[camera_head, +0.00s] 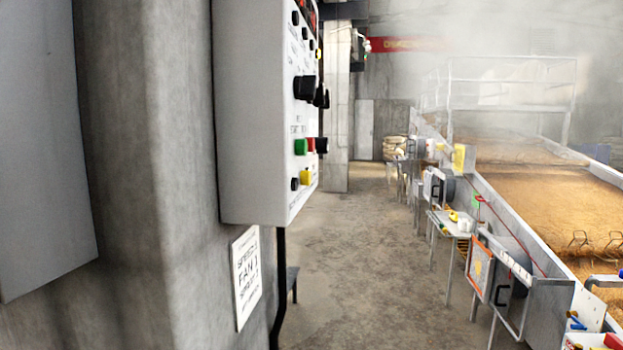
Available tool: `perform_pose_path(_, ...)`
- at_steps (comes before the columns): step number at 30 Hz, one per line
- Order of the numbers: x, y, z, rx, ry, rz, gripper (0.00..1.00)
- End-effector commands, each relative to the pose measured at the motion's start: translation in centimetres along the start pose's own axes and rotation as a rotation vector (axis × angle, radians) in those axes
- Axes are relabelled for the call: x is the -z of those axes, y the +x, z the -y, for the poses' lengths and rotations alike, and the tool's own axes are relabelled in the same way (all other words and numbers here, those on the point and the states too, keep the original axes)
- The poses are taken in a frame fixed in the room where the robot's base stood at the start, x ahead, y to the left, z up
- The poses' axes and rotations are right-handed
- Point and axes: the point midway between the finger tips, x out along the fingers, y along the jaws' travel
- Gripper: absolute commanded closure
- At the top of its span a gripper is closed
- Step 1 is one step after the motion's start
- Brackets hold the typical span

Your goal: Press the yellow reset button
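A white control box (252,110) hangs on the concrete column at the left, its front panel facing right and seen at a steep slant. A yellow button (306,177) sits low on that panel, beside a small black knob (295,184). A green button (301,147) and a red button (311,145) sit just above it. A large black knob (304,87) is higher up. Which word labels the yellow button is too small to read. My gripper is not in view.
The concrete column (160,170) and a grey panel (40,140) fill the left side. A white sign (246,276) is below the box. The concrete floor (350,270) is clear down the middle. Small tables (444,222) and a long grain bed (550,190) line the right, under steam.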

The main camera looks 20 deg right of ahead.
Motion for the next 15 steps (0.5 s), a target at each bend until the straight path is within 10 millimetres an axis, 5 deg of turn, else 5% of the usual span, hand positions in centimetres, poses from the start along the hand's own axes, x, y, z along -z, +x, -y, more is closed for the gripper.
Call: perform_pose_path(15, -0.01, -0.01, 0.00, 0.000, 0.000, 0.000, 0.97)
